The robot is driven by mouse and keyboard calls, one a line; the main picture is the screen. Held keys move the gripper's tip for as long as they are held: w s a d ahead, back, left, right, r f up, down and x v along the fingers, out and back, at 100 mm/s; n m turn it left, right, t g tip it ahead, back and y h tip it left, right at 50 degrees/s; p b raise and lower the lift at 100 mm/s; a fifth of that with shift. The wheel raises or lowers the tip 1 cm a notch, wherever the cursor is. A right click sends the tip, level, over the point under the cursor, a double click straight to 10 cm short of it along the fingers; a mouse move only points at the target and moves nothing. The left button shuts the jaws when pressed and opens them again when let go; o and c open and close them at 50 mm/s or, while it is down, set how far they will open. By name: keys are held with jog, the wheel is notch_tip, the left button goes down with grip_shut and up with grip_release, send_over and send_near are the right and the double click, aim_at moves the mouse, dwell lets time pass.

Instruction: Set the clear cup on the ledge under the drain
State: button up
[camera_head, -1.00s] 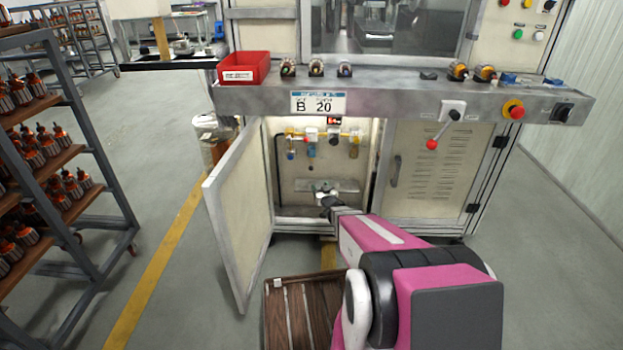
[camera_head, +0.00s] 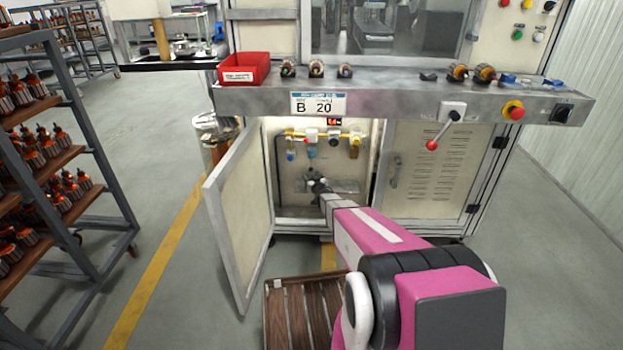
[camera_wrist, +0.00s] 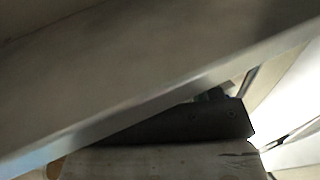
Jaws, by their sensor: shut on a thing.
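My gripper (camera_head: 316,185) is at the end of my pink and grey arm, inside the open lower cabinet. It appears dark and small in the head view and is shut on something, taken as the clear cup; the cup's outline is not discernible. The grey ledge (camera_head: 346,187) is on the cabinet's back wall, partly hidden by my gripper. Above it is a row of air fittings (camera_head: 333,138) with hanging bowls, one blue (camera_head: 291,156). Which one carries the drain is too small to tell. In the wrist view, neither cup nor fingertips can be made out clearly.
The cabinet door (camera_head: 240,215) stands open to the left of my arm. A closed louvred door (camera_head: 432,170) is on the right. The bench edge (camera_head: 400,103) overhangs the opening. A slatted wooden platform (camera_head: 295,315) lies on the floor in front.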

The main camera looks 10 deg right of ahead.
jog(key=shift+f, duration=0.1)
jog(key=o, duration=0.9)
jog(key=shift+r, duration=0.2)
jog(key=s+d+r+m+g+h, duration=0.1)
jog(key=s+d+r+g+h, duration=0.2)
jog(key=s, duration=0.7)
jog(key=s+d+r+m+g+h, duration=0.15)
jog(key=s+g, duration=0.25)
jog(key=s, duration=0.6)
jog(key=s+a+r+g, duration=0.1)
jog(key=s+r+g, duration=0.2)
jog(key=s, duration=0.4)
jog(key=s+a+r+g, duration=0.2)
jog(key=s+r+g, duration=0.1)
jog(key=s, duration=0.4)
jog(key=s+a+r+g+y, duration=0.1)
jog(key=s+a+r+g, duration=0.1)
jog(key=s, duration=0.5)
jog(key=shift+s+r+g, duration=0.15)
jog(key=shift+r+g, duration=0.1)
jog(key=shift+g, duration=0.4)
jog(key=shift+s+r+g, duration=0.1)
jog(key=shift+r+g, duration=0.1)
jog(key=shift+g, duration=0.45)
